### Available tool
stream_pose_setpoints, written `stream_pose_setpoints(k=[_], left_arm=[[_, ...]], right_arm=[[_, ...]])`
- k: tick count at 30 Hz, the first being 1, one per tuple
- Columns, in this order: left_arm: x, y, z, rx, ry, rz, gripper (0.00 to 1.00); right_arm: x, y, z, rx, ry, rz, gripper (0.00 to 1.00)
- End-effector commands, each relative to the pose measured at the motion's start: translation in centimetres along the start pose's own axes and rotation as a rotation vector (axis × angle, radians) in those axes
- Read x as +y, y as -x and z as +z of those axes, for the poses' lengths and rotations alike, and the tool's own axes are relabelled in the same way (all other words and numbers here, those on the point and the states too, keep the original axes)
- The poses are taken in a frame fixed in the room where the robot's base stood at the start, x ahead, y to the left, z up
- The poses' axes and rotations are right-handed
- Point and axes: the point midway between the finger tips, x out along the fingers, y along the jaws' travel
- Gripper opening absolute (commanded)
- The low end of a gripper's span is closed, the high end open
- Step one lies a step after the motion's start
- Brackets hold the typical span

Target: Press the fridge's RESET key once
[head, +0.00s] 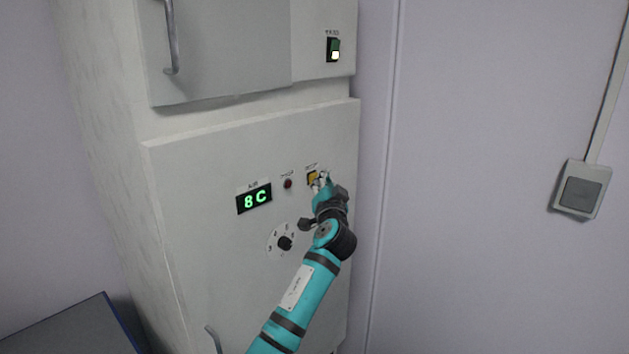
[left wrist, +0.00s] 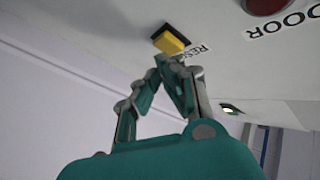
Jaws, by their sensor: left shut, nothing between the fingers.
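The fridge (head: 215,140) is a tall pale cabinet. Its yellow RESET key (head: 312,177) sits on the right part of the front panel, with a small label above it. In the left wrist view the yellow key (left wrist: 171,40) stands out from the panel beside the RESET lettering (left wrist: 197,55). My left gripper (head: 322,182) is shut and empty, just below and right of the key in the head view. In the left wrist view its fingertips (left wrist: 168,62) are close to the key; whether they touch it I cannot tell. My right gripper is not in view.
A dark red DOOR lamp or button (head: 288,183) sits left of the key. A green display (head: 254,198) reads 8C, with a black dial (head: 284,243) below. A lit rocker switch (head: 334,50) is higher up. A wall switch (head: 581,190) is at right.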

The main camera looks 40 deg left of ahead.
Motion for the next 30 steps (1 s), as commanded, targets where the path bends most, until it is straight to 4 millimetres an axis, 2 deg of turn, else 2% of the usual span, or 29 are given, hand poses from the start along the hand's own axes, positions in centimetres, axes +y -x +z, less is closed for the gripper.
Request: stream_pose_setpoints(k=[12, 24, 30], left_arm=[[0.3, 0.4, -0.3, 0.002, 0.000, 0.001, 0.00], [2.4, 3.1, -2.1, 0.002, 0.001, 0.003, 0.00], [2.7, 3.7, -2.7, 0.002, 0.000, 0.000, 0.00]], right_arm=[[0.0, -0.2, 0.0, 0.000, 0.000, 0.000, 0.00], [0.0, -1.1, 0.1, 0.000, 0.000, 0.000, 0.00], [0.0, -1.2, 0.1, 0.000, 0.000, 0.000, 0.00]])
